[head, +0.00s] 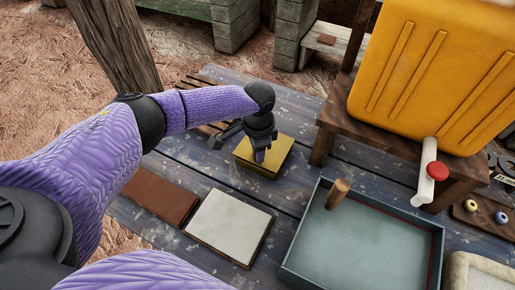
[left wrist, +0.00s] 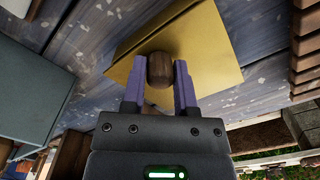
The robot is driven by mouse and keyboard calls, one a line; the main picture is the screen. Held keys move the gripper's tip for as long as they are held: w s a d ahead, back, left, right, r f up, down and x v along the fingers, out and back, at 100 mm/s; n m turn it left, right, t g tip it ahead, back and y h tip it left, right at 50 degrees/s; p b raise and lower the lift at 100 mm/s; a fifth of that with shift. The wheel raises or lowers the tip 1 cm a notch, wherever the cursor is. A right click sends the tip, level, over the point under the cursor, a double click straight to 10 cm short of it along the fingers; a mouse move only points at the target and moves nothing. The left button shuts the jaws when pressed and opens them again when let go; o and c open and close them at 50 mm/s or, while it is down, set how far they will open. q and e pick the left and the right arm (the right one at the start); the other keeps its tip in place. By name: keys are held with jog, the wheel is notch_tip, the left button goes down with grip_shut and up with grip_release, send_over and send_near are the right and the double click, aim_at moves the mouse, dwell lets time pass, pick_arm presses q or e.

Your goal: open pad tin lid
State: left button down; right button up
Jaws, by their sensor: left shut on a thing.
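The pad tin (head: 265,157) is a gold, box-shaped tin on the blue-grey plank table. In the left wrist view its gold lid (left wrist: 203,58) fills the upper middle, with a brown wooden knob (left wrist: 160,70) on it. My left gripper (head: 259,152) reaches over the tin from above. In the left wrist view the two purple fingers of my left gripper (left wrist: 160,88) stand on either side of the knob and are shut on it. The lid appears to sit on the tin; I cannot tell whether there is a gap. My right gripper is not in view.
A grey-blue tray (head: 362,243) with a wooden peg (head: 338,193) stands to the right. A white pad (head: 229,225) and a brown board (head: 160,196) lie in front. A yellow jerrycan (head: 430,75) with a red-capped tap (head: 437,171) stands on a wooden stand behind right.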

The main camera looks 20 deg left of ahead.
pick_arm(q)
jog(key=shift+w+r+p, duration=0.25)
jog(key=shift+r+p, duration=0.05)
jog(key=shift+r, duration=0.25)
jog(key=shift+w+r+p, duration=0.2)
jog(key=shift+r+p, duration=0.1)
jog(key=shift+r, duration=0.2)
jog(key=shift+w+r+p, duration=0.3)
jog(key=shift+r+p, duration=0.05)
jog(key=shift+r, duration=0.2)
jog(key=shift+w+d+r, duration=0.1)
jog(key=shift+w+r, duration=0.7)
jog(key=shift+r, duration=0.1)
jog(key=c, duration=0.7)
grip_release()
jog(key=shift+o, duration=1.2)
jog(key=shift+w+f, duration=0.1)
jog(key=shift+w, duration=0.1)
jog(key=shift+o, duration=0.2)
jog(key=shift+w+f, duration=0.1)
jog(key=shift+w, duration=0.05)
